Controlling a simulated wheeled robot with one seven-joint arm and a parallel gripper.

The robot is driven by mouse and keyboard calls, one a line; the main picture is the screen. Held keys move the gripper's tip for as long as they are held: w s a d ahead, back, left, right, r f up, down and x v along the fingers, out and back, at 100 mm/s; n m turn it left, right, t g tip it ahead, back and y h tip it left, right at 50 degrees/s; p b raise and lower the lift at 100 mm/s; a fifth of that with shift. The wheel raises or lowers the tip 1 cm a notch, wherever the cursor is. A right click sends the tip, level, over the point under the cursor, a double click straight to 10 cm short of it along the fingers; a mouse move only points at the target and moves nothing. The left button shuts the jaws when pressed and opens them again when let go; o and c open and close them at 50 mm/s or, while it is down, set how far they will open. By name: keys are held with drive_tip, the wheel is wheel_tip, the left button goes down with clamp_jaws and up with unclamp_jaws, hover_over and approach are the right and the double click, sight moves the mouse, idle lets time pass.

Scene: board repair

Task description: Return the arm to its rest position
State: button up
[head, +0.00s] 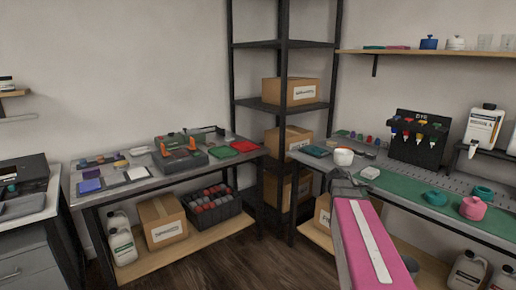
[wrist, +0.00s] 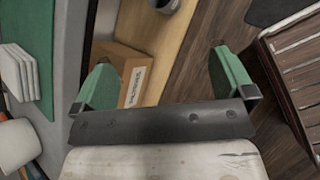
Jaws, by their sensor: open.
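My gripper (wrist: 163,82) shows in the wrist view with its two green fingers spread wide apart and nothing between them. Below the gap between the fingers, a cardboard box (wrist: 135,75) stands on a wooden lower shelf, apart from the fingers. In the head view my arm, with a pink and white link, reaches up from the bottom right towards the front edge of the right workbench (head: 460,222). The gripper's fingertips are hard to make out there.
A white cup (head: 343,157) and a small white block (head: 370,173) stand on the right bench near the arm. A black dye rack (head: 420,140) stands behind. The left table (head: 120,190) holds trays and tools. Dark wooden floor (head: 250,265) lies open between the benches.

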drive_tip(key=s+a+f+m+y, duration=0.4)
drive_tip(key=s+a+f+m, duration=0.1)
drive_tip(key=a, duration=0.7)
drive_tip(key=s+a+f+m+y, duration=0.4)
drive_tip(key=s+a+f+m, duration=0.2)
drive_tip(key=a+f, duration=0.4)
drive_tip(key=shift+s+a+y, duration=0.4)
drive_tip(key=shift+s+a, duration=0.15)
drive_tip(key=shift+a, duration=0.55)
